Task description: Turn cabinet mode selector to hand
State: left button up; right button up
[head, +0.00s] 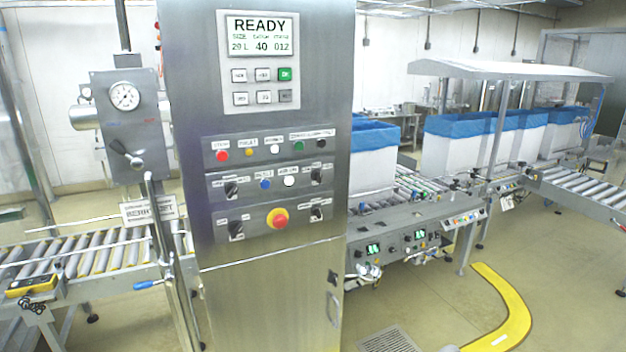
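The steel control cabinet (268,290) stands upright at the centre, with a display reading READY (260,38) at its top. Its panel carries several black rotary selectors: an upper left one (231,189), an upper right one (316,177), a lower left one (236,230) and a lower right one (316,213). Their labels are too small to read, so I cannot tell which is the mode selector or where it points. A red emergency stop button (277,218) on a yellow ring sits between the lower two. Neither of my grippers is in view.
Roller conveyors run at the left (85,262) and right (580,187). White boxes with blue liners (455,150) stand behind. A gauge panel (130,115) and a post with a blue-handled lever (158,285) stand left of the cabinet. A yellow floor strip (513,300) curves at right.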

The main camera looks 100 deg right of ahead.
aim_at(231, 190)
jog(key=z, duration=3.3)
